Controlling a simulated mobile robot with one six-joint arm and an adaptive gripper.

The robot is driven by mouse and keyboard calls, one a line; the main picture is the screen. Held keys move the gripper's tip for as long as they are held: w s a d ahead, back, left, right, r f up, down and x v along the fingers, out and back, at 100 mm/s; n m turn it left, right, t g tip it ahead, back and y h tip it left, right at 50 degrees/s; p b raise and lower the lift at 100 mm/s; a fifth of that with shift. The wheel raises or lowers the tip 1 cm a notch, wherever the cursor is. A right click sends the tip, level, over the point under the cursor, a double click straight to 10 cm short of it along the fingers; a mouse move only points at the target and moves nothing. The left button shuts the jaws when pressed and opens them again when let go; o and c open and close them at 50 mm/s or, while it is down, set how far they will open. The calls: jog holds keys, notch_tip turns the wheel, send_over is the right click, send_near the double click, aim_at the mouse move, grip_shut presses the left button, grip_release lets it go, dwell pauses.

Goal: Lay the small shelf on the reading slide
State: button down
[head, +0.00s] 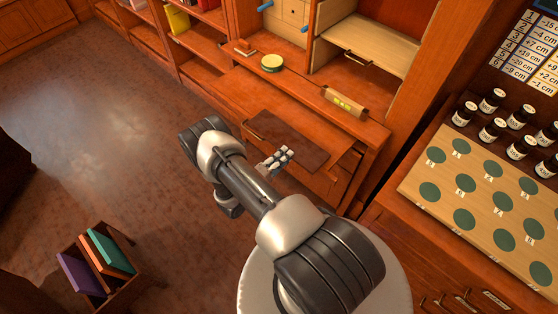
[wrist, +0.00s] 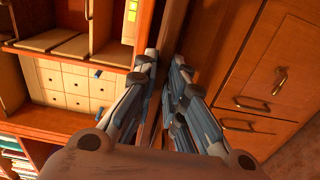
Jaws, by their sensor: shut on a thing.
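The small shelf (head: 297,143) looks like a thin dark brown board. In the wrist view the board (wrist: 180,45) shows nearly edge-on between the fingers (wrist: 166,90). The reading slide (head: 342,162) seems to be the orange-brown wood surface around and below the board, under the desk ledge. I cannot tell whether the board touches it. My arm hides part of this area.
At right, several dark bottles (head: 492,100) stand beside a board with green circles (head: 465,218). A book rack (head: 128,290) stands on the floor, lower left.

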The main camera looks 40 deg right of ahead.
jog(key=shift+d, duration=0.4)
jog(key=shift+f+b, duration=0.3)
jog(key=shift+f, duration=0.2)
jog(key=c, duration=1.6)
grip_release()
jog(key=shift+o, duration=0.4)
jog(key=o, duration=0.9)
jog(key=shift+a, duration=0.1)
jog(key=shift+s+a+b, duration=0.2)
jog(key=shift+a, duration=2.55)
jog(key=shift+s+a+b, duration=0.2)
jog(key=shift+a, duration=2.5)
